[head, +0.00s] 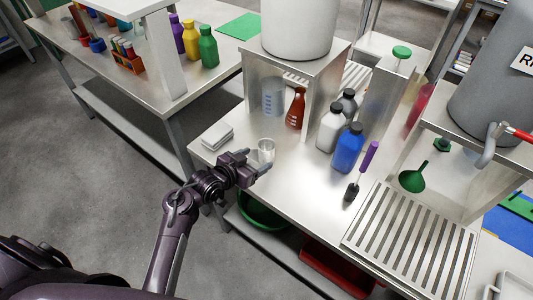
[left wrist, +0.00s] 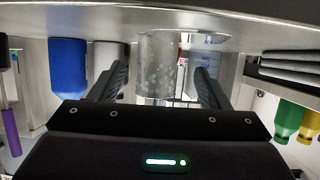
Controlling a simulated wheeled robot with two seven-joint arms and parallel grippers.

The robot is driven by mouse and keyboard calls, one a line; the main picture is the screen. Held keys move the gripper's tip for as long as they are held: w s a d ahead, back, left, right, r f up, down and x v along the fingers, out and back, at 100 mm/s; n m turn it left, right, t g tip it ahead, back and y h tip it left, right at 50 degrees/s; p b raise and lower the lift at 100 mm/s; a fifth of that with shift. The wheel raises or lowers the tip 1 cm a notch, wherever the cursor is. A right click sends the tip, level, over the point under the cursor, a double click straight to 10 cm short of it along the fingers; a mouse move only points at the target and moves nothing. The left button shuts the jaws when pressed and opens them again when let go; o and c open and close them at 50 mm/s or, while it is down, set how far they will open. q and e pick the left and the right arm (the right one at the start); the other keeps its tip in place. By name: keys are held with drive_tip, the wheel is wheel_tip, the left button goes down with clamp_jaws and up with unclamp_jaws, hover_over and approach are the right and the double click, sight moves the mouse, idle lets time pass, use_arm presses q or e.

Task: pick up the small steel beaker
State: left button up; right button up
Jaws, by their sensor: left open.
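The small steel beaker (head: 266,150) stands upright near the front left edge of the steel table in the head view. It looks pale and shiny. In the left wrist view, which is upside down, the beaker (left wrist: 160,75) shows between the two black fingers. My left gripper (head: 254,161) is open, just in front of the beaker at the table edge, with a finger to each side. I see gaps between the fingers and the beaker; I cannot tell how far it reaches between them. My right gripper is not in view.
A stack of grey cloths (head: 217,137) lies left of the beaker. Behind it, under a steel stand, are a clear beaker (head: 273,97) and a red flask (head: 296,108). A white bottle (head: 331,130) and a blue bottle (head: 348,149) stand to the right. Bare tabletop lies between.

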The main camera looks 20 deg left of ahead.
sight(261, 156)
use_arm(q)
drive_tip(key=x, duration=0.5)
drive_tip(key=shift+w+d, duration=0.35)
drive_tip(key=c, duration=1.1)
drive_tip(key=shift+r, duration=0.1)
